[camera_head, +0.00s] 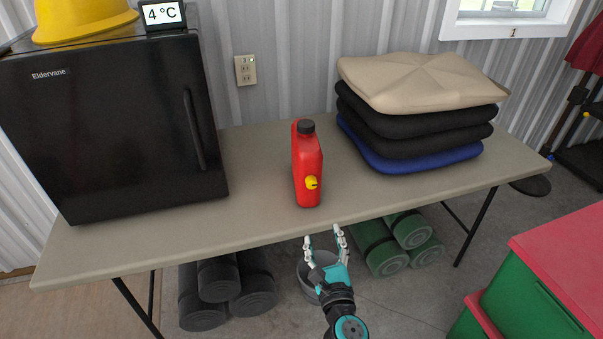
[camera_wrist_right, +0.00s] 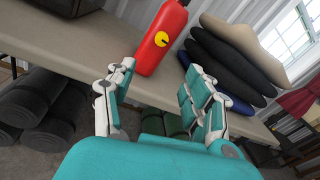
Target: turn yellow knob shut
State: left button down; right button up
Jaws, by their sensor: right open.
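A red jug (camera_head: 307,165) with a black cap stands upright on the table near its front edge. The yellow knob (camera_head: 312,183) sits low on its front face, with a dark mark across it. In the right wrist view the knob (camera_wrist_right: 161,39) shows beyond the fingers on the red jug (camera_wrist_right: 160,45). My right gripper (camera_head: 324,236) is open and empty, in front of the table edge and below the knob, apart from it. In the wrist view its open fingers (camera_wrist_right: 155,85) spread to either side below the jug. My left gripper is not in view.
The beige table (camera_head: 255,185) holds a black mini fridge (camera_head: 110,125) at left and stacked cushions (camera_head: 415,120) at right. Rolled mats (camera_head: 225,285) and a grey bucket (camera_head: 310,280) are underneath. Green and red bins (camera_head: 545,280) stand at right. The tabletop around the jug is clear.

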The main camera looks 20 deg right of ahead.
send_near(312, 185)
jog(key=w, duration=0.5)
jog(key=w+d, duration=0.1)
jog(key=w, duration=0.2)
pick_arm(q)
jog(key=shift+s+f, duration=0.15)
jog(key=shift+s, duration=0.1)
pick_arm(e)
jog(key=shift+w+d, duration=0.1)
jog(key=shift+w, duration=0.15)
jog(key=shift+c, duration=0.3)
grip_shut()
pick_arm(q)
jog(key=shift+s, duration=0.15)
